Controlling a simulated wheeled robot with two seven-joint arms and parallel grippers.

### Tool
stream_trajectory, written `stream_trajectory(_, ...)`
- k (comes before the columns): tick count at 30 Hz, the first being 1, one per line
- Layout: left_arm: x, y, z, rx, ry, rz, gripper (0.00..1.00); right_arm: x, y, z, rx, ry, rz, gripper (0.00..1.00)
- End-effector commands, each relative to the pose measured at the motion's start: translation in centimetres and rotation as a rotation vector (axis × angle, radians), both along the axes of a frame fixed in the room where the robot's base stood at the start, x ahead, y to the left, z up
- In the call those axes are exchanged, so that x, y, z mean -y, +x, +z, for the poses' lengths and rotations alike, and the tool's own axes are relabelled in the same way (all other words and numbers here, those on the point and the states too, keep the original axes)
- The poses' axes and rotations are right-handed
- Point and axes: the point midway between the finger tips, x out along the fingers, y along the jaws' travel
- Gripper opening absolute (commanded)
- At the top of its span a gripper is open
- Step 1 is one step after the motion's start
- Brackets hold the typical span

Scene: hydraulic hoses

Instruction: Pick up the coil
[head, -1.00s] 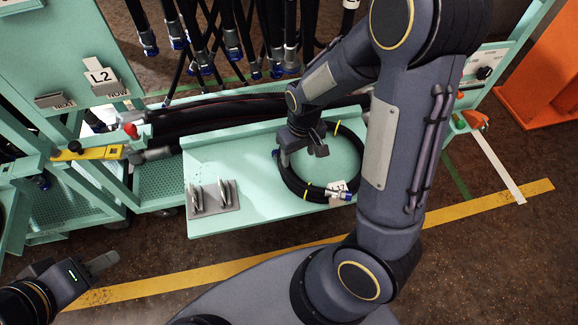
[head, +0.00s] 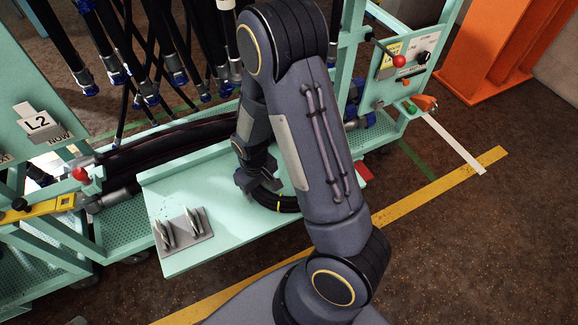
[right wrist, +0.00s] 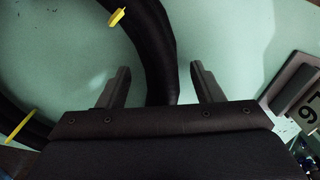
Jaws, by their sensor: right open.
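The coil (head: 287,204) is a ring of black hose with yellow ties, lying on the light green tray (head: 215,255). My right arm hides much of it in the head view. My right gripper (head: 262,190) is low over the coil's left part. In the right wrist view, the coil's black hose (right wrist: 152,40) runs down between the two fingers of the open right gripper (right wrist: 162,85). The fingers stand apart on either side of it, and its lower part is hidden behind the gripper body.
A grey plate with metal clips (head: 182,230) stands on the tray's left part. Thick black hoses (head: 165,143) lie behind the tray, and more hoses hang above. A yellow bar (head: 40,209) is at the left. An orange stand (head: 490,50) is at the far right.

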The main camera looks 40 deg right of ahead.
Motion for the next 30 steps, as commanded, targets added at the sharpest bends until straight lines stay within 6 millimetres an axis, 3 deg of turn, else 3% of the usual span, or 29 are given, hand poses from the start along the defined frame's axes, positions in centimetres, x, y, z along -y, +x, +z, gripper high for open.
stream_trajectory(2, 0.00, 0.00, 0.02, 0.000, 0.000, 0.000, 0.36, 0.00, 0.01, 0.04, 0.000, 0.000, 0.000, 0.60)
stream_trajectory(16, 0.00, 0.00, 0.02, 0.000, 0.000, 0.000, 0.36, 0.00, 0.00, 0.07, 0.000, 0.000, 0.000, 0.00)
stream_trajectory(30, -0.01, 0.00, 0.09, 0.000, 0.000, 0.000, 0.36, 0.02, 0.09, 0.26, 0.002, -0.001, 0.001, 0.00)
